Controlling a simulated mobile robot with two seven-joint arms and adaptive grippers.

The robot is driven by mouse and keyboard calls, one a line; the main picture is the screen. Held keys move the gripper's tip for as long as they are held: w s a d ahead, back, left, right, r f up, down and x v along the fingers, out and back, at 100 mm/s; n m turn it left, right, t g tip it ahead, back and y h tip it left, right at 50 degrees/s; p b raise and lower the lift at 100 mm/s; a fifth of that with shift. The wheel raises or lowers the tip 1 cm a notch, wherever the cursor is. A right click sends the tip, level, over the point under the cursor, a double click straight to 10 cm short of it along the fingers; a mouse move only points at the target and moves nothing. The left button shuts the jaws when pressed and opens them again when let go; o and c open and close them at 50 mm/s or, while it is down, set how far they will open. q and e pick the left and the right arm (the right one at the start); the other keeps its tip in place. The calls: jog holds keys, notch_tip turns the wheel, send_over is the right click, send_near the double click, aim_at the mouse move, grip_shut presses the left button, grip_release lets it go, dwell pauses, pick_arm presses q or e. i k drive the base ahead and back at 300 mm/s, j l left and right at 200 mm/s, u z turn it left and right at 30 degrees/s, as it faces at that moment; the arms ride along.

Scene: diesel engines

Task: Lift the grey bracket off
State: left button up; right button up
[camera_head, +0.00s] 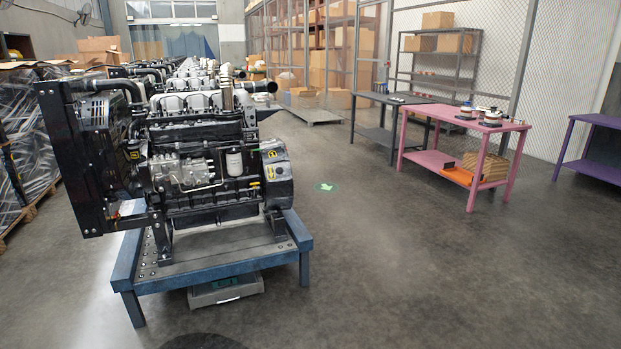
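No grey bracket can be told apart for certain in the head view. A large diesel engine (203,160) with black, grey and silver parts stands on a blue stand (190,275) at the left. Grey metal parts (182,172) show on the engine's near side, but I cannot tell if one of them is the bracket. A pink table (458,165) at the right bears several small items, too small to make out. Neither of my grippers is in view.
A grey box-like unit (225,290) sits under the stand. A dark table (395,99) and a purple table (599,121) stand at the right. Wrapped pallets (30,140) stand at the left.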

aim_at(268, 107)
jog(key=i, duration=1.45)
jog(key=i+u, duration=0.2)
jog(key=i, duration=0.2)
jog(key=i+l+u, duration=0.25)
jog(key=i, duration=0.15)
jog(key=i+l+u, duration=0.2)
jog(key=i, duration=0.2)
jog(key=i+j, duration=0.05)
